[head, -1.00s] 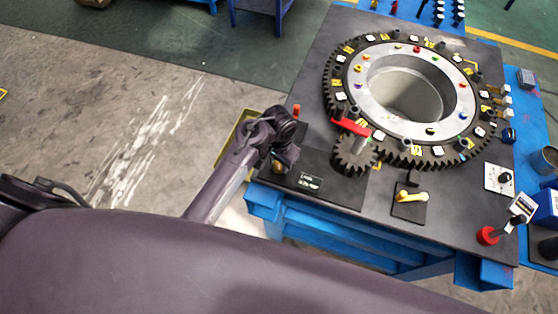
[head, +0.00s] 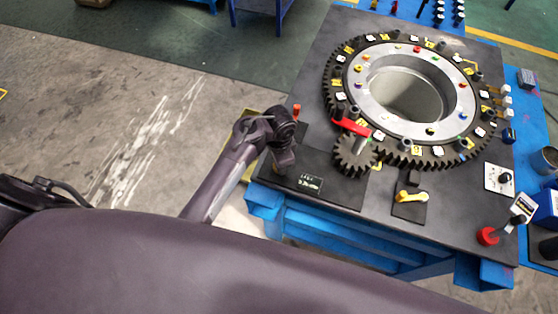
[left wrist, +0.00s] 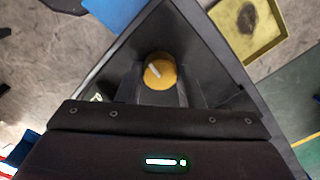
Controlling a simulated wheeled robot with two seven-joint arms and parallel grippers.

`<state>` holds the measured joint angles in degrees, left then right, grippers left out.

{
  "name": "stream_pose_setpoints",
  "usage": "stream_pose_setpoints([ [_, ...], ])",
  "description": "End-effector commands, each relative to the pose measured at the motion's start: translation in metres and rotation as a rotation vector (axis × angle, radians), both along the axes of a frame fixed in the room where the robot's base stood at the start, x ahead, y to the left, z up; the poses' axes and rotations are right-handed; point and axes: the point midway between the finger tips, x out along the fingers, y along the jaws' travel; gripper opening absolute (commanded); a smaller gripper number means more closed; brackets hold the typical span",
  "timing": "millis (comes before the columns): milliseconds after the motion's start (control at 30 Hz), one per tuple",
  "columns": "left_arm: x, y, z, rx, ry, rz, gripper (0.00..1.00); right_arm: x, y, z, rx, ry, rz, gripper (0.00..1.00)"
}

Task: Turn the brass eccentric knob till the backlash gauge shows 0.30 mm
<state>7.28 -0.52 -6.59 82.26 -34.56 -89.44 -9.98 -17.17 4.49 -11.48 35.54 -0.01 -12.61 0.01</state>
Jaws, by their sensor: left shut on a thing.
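The round brass knob (left wrist: 160,71) shows in the left wrist view, with a pale mark line slanting across its top. My left gripper (left wrist: 160,92) is shut on it, one dark finger on each side. In the head view my left gripper (head: 283,166) points down at the table's near left corner and hides the knob. The small black backlash gauge (head: 309,183) lies just right of it with pale digits, too small to read surely. My right gripper is not in view.
A dark pinion (head: 354,158) with a red arm meshes with the large toothed ring (head: 405,162) right of the gauge. A yellow handle (head: 411,196) and a red-based lever (head: 488,236) stand along the front. A yellow tray (left wrist: 250,20) lies beyond the table corner.

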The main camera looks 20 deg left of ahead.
Motion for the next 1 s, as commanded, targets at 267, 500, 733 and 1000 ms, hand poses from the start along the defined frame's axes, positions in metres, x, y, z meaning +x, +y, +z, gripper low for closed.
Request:
stream_pose_setpoints([
  [267, 0.0002, 0.0, 0.0001, 0.0, 0.0, -0.001, 0.11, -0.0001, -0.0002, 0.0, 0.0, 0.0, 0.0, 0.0],
  [500, 0.0001, 0.0, 0.0001, 0.0, 0.0, -0.001, 0.55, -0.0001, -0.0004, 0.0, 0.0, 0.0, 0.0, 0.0],
  [733, 0.0001, 0.0, 0.0001, 0.0, 0.0, 0.0, 0.55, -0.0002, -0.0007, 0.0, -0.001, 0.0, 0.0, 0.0],
  [1000, -0.0002, -0.0001, 0.0, 0.0, 0.0, 0.031, 0.55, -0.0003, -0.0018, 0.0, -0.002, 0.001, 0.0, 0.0],
])
